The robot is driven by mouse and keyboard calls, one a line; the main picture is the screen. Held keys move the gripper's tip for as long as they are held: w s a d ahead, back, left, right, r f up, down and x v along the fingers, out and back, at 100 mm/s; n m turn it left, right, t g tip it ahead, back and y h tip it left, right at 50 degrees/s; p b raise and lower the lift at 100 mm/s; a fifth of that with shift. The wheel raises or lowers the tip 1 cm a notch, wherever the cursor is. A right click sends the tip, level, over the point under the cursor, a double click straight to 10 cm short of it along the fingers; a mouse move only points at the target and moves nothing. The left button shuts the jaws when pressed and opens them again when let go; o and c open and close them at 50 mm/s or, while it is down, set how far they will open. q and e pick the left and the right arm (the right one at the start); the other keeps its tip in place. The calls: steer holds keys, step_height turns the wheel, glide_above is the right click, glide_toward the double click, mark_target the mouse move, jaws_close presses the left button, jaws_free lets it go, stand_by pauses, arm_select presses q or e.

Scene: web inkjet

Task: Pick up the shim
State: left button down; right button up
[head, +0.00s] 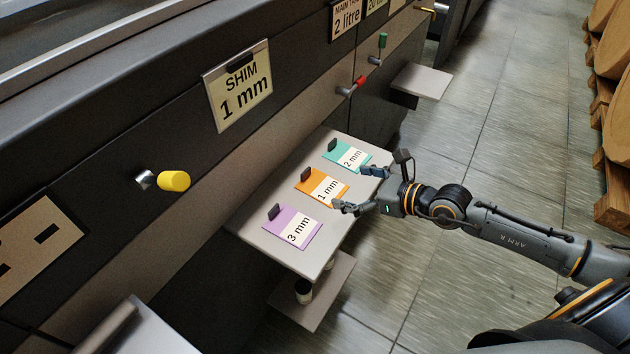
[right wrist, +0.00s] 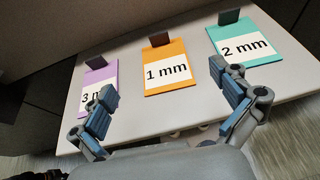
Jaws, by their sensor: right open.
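Three flat shims with dark upright tabs lie in a row on a small grey shelf (head: 262,238). The orange 1 mm shim (head: 312,186) is in the middle, the teal 2 mm shim (head: 339,150) at the far end, the purple 3 mm shim (head: 287,222) at the near end. A sign reading "SHIM 1 mm" (head: 240,92) is on the machine front above. My right gripper (head: 352,189) is open and empty at the shelf's outer edge. In the right wrist view the orange shim (right wrist: 166,70) lies ahead, between the spread fingers (right wrist: 168,98). My left gripper is not in view.
A yellow knob (head: 174,181) and red and green handles (head: 358,84) stick out from the machine front. A lower shelf (head: 318,306) sits beneath, and another small shelf (head: 424,80) stands farther along. Wooden pallets (head: 614,180) stand at right. The floor between is clear.

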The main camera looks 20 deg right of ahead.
glide_toward(307, 176)
steer(key=x, duration=0.2)
steer(key=shift+w+a+f, duration=0.15)
steer(key=shift+w+f, duration=0.1)
steer(key=shift+f, duration=0.05)
steer(key=shift+w+a, duration=0.35)
steer(key=shift+w, duration=0.15)
steer(key=x, duration=0.4)
steer(key=shift+w, duration=0.15)
steer(key=shift+f, duration=0.1)
steer(key=c, duration=2)
